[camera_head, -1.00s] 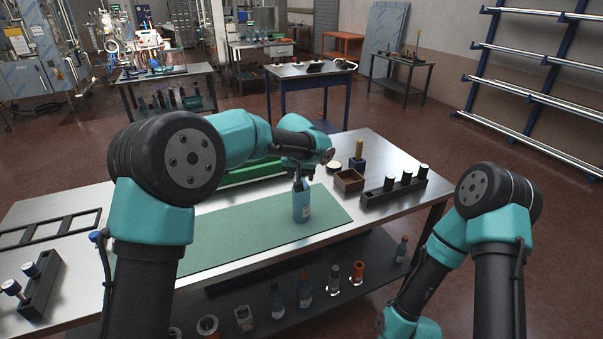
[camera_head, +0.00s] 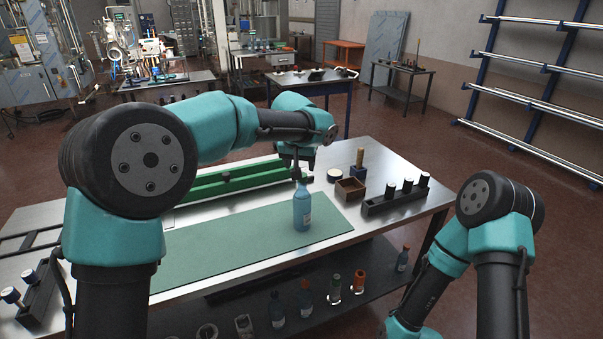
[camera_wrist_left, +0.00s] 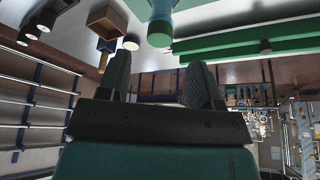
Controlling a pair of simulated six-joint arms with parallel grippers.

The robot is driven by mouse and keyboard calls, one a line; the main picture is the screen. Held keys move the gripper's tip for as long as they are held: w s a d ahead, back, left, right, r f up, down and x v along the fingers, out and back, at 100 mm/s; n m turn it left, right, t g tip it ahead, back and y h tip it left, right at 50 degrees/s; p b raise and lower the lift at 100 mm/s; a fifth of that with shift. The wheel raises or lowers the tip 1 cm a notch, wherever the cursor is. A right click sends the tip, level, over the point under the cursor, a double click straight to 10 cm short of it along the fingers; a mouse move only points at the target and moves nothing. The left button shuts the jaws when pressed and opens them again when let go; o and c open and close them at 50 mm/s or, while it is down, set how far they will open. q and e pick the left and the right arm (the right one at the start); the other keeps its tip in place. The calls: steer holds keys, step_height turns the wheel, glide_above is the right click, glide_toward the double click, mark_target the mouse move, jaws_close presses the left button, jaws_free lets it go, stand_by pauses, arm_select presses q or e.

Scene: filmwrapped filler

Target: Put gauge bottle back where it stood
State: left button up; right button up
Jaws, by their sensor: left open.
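A black holder (camera_head: 396,202) with white-topped pieces, a brown open box (camera_head: 350,190) and a green rail (camera_head: 225,186) are on the table near the bottle. Several bottles and tubes stand on the lower shelf (camera_head: 345,310). Most of the mat is bare.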

arm_select(q)
steer(key=v, duration=0.3)
steer(key=shift+f, duration=0.1)
stand_by(0.4)
